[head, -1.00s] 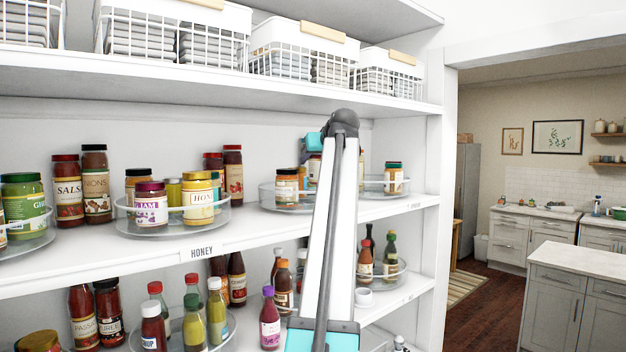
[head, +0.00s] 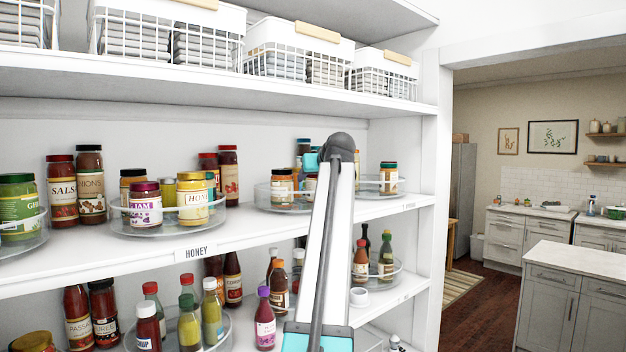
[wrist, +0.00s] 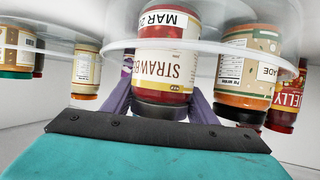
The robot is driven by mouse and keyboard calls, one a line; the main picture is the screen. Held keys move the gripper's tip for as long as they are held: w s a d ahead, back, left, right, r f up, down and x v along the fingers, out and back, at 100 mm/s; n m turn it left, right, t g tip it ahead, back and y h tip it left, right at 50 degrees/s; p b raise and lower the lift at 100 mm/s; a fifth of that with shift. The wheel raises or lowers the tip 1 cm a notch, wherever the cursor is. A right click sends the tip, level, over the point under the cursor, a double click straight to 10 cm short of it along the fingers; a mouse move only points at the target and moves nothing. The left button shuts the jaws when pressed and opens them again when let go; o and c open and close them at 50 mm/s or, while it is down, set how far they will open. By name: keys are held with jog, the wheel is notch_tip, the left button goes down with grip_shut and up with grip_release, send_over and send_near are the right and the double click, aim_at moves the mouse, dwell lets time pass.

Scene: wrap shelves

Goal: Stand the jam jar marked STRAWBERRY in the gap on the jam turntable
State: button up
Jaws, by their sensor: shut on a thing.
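The jam jar marked STRAWBERRY (wrist: 165,70) is red, with part of its name showing on a cream label, in the wrist view, which looks upside down. My gripper (wrist: 162,98) is shut on it near the lid, a finger on each side. The clear rim of the turntable (wrist: 238,53) crosses the jar's lower part; I cannot tell whether the base touches the turntable floor. In the head view my arm hides most of my gripper (head: 311,161) and jar, over the turntable (head: 262,199) right of the HONEY tag.
On the other side is a pale-label jar (wrist: 86,70). The shelf above (head: 200,85) overhangs, and bottles (head: 265,320) stand on the shelf below.

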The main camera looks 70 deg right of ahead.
jog(key=shift+w+f, duration=0.1)
jog(key=shift+f, duration=0.15)
jog(key=shift+f, duration=0.15)
jog(key=o, duration=1.5)
jog(key=shift+r, duration=0.2)
jog(key=shift+s+a+b, duration=0.3)
jog(key=shift+a+b, duration=0.1)
jog(key=shift+a, duration=0.1)
jog(key=shift+b+v, duration=2.5)
jog(key=shift+v, duration=3)
